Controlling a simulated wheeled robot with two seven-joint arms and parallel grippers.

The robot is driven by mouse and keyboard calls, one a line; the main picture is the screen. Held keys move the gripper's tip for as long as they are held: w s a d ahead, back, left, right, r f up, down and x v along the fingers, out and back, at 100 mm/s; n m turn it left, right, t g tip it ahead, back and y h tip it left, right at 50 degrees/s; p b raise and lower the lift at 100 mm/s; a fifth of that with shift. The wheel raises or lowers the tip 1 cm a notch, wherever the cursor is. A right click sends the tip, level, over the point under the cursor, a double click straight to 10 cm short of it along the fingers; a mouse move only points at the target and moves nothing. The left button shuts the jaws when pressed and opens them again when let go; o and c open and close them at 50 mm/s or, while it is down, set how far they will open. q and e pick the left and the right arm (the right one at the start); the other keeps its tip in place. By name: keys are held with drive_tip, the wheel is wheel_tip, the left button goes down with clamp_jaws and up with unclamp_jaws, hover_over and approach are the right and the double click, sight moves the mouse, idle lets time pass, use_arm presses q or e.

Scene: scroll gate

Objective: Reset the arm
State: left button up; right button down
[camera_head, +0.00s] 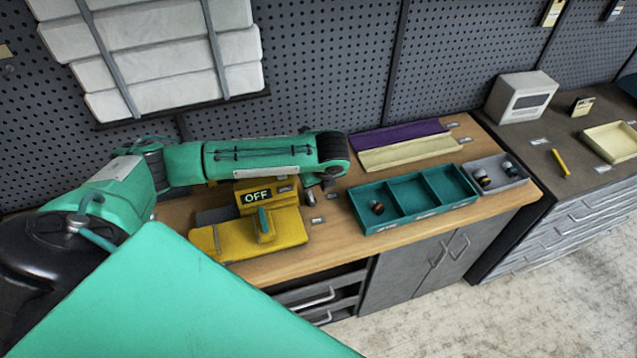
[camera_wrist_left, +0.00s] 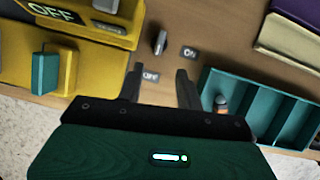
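My left arm reaches in from the left in the head view, over the back of the wooden bench. Its gripper (camera_wrist_left: 160,87) points down at the bench in the left wrist view. The two dark fingers are apart with nothing between them. The yellow device (camera_head: 250,238) with a lit OFF sign (camera_head: 255,196) and a teal lever (camera_head: 264,222) is beside the gripper. A small metal piece (camera_wrist_left: 160,43) stands on the bench beyond the fingertips, near small label plates (camera_wrist_left: 189,52). My right gripper is not in view.
A teal three-compartment tray (camera_head: 412,217) lies right of the gripper, with a small dark item (camera_head: 377,208) in its left compartment. A grey tray (camera_head: 510,183) holds small items. Purple (camera_head: 400,134) and cream (camera_head: 410,153) strips lie behind. A pegboard (camera_head: 330,60) bounds the back.

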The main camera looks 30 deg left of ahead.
use_arm(q)
drive_tip(key=shift+v, duration=0.9)
